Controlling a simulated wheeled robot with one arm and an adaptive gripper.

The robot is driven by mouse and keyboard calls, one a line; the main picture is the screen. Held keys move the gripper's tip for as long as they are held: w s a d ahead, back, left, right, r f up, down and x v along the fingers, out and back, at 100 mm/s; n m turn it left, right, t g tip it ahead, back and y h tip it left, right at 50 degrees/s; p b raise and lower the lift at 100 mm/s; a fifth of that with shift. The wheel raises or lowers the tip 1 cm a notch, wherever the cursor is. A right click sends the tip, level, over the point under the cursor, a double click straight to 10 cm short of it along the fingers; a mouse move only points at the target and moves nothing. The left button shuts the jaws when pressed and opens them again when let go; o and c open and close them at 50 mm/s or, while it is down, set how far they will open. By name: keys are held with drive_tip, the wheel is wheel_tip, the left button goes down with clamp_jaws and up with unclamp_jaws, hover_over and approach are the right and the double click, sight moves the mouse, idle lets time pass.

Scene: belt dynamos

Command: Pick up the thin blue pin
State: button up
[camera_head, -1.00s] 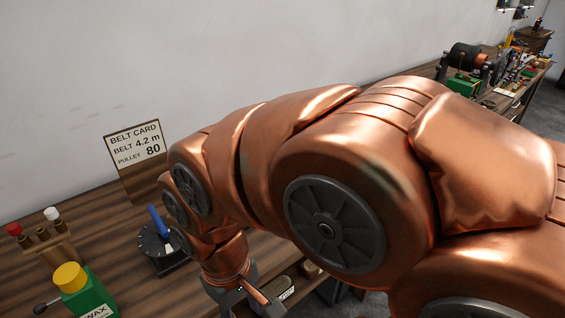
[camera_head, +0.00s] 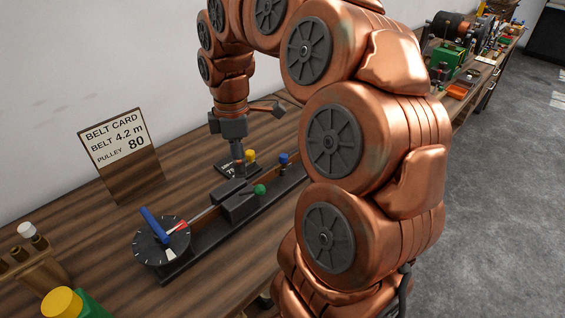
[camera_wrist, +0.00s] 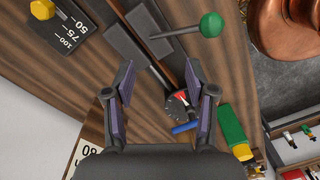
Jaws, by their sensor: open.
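A slim blue bar (camera_head: 151,225) stands tilted at the black round dial (camera_head: 160,250); it also shows in the wrist view (camera_wrist: 186,127), beyond the fingers. A short blue-topped peg (camera_head: 283,158) stands farther along the long dark rail (camera_head: 215,236). I cannot tell for sure which of the two is the pin. My gripper (camera_head: 238,172) points down over the bench beside the sliding block of the rail. In the wrist view my gripper (camera_wrist: 158,84) has its two fingers apart with nothing held between them. The blue bar is apart from both fingers.
A green ball knob (camera_head: 260,189) sticks out from the block, close to my gripper. A yellow knob (camera_head: 250,155) stands by a scale plate (camera_wrist: 67,32). The belt card (camera_head: 117,140) stands behind. A rack (camera_head: 35,257) and a yellow-capped green container (camera_head: 62,302) are front left.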

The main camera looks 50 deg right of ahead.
drive_tip(key=w+d+n, duration=0.2)
drive_tip(key=w+d, duration=0.1)
drive_tip(key=d, duration=0.5)
drive_tip(key=n+b, duration=0.1)
drive_tip(key=n, duration=0.1)
approach(283, 155)
drive_tip(key=shift+s+f, duration=0.25)
drive_tip(key=shift+s, duration=0.2)
drive_tip(key=shift+f+p, duration=0.3)
drive_tip(key=shift+f, duration=0.8)
drive_tip(key=shift+w+a+f+p, duration=0.15)
drive_tip(key=shift+f+p, duration=0.4)
drive_tip(key=shift+f, duration=0.8)
drive_tip(key=shift+w+d+f+p, duration=0.15)
drive_tip(key=shift+f+p, duration=0.4)
drive_tip(key=shift+f, duration=0.85)
drive_tip(key=shift+a, duration=0.15)
clamp_jaws()
